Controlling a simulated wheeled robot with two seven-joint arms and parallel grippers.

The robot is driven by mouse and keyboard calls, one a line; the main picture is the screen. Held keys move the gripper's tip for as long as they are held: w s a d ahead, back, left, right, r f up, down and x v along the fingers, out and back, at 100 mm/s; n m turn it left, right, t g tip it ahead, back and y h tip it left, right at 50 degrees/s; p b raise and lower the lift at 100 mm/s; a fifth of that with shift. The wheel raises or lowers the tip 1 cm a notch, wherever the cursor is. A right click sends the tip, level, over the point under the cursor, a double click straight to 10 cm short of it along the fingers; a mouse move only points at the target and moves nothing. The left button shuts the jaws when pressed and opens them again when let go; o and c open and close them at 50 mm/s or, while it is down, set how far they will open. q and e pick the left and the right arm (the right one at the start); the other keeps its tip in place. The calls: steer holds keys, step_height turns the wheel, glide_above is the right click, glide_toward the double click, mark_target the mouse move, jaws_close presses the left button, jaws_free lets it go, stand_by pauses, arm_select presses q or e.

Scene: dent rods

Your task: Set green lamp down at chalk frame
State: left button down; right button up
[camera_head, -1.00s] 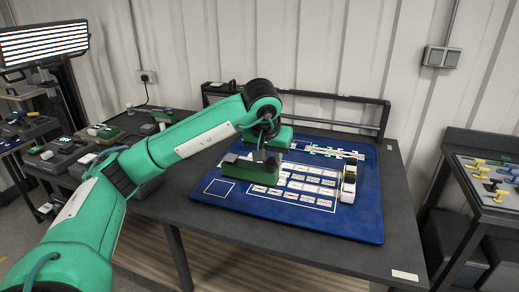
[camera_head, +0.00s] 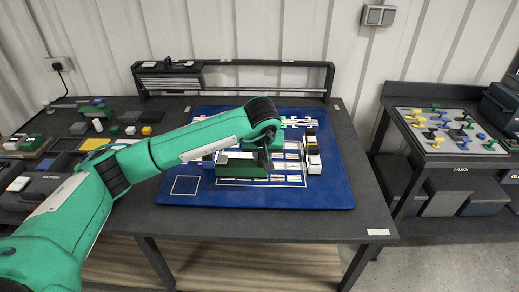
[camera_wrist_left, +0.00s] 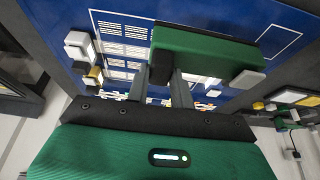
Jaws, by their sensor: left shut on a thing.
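The green lamp (camera_head: 240,170), a long green block with a pale end, is in my left gripper (camera_head: 262,160) above the blue mat. In the left wrist view the lamp (camera_wrist_left: 205,50) lies across the fingertips (camera_wrist_left: 172,75), which are shut on it. The chalk frame (camera_head: 186,176), a white square outline on the mat, is left of the lamp and empty. The frame (camera_wrist_left: 282,28) also shows at upper right in the wrist view, beyond the lamp. The arm and lamp hide part of the mat. My right gripper is not in view.
The blue mat (camera_head: 325,195) carries rows of white labels and a white block (camera_head: 314,160) at its right. A rail frame (camera_head: 240,64) stands at the table's back. Small blocks and trays crowd the left; a side table (camera_head: 440,132) with coloured pieces stands right.

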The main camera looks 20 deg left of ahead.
mark_target(261, 177)
arm_select(q)
steer(key=shift+a+f+b, duration=0.1)
steer(key=shift+f+b, duration=1.45)
steer(key=shift+f, duration=2.8)
steer(key=shift+f+b, duration=0.45)
steer(key=c, duration=1.1)
jaws_free()
